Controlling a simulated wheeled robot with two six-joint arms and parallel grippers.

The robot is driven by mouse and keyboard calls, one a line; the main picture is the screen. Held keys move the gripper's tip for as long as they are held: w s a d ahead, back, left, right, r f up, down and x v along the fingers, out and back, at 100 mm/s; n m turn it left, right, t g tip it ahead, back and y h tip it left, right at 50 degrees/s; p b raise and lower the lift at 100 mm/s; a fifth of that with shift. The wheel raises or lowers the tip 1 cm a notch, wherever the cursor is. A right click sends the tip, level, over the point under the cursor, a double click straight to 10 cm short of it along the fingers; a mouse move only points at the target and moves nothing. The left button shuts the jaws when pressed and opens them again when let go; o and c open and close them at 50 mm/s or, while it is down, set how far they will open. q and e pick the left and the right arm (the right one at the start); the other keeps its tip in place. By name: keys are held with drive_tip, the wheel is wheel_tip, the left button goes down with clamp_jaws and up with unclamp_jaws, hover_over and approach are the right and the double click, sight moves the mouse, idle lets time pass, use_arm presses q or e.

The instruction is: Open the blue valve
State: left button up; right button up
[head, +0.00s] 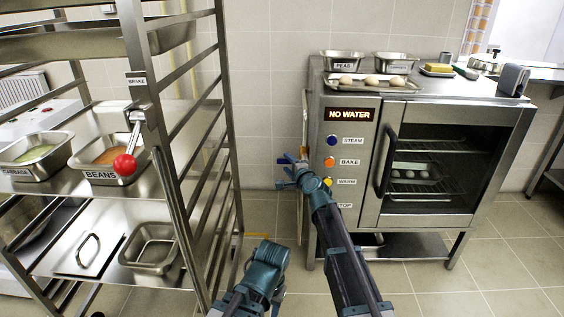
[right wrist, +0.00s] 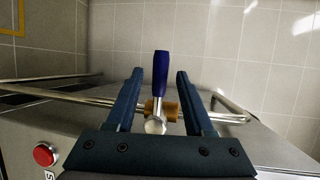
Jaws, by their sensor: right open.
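The blue valve shows in the right wrist view as a blue lever handle (right wrist: 161,75) on a brass body (right wrist: 160,109), set in a metal pipe (right wrist: 75,97) beside the oven (head: 349,160). The handle points up in that picture, away from the pipe. My right gripper (right wrist: 160,78) is open, with one finger on each side of the handle and a visible gap to both. In the head view my right gripper (head: 290,168) is at the oven's left side and largely covers the valve. My left arm shows low in the head view, but I see no left gripper fingers.
The oven's lit display (head: 350,114) reads NO WATER. Below it are several coloured buttons; a red button (right wrist: 45,155) shows in the right wrist view. A steel rack (head: 215,140) with pans and a red-knobbed brake lever (head: 125,164) stands left. Floor shows between rack and oven.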

drive_tip(key=x, duration=0.6)
drive_tip(key=shift+b, duration=0.4)
drive_tip(key=shift+s, duration=0.1)
clamp_jaws()
idle(0.9)
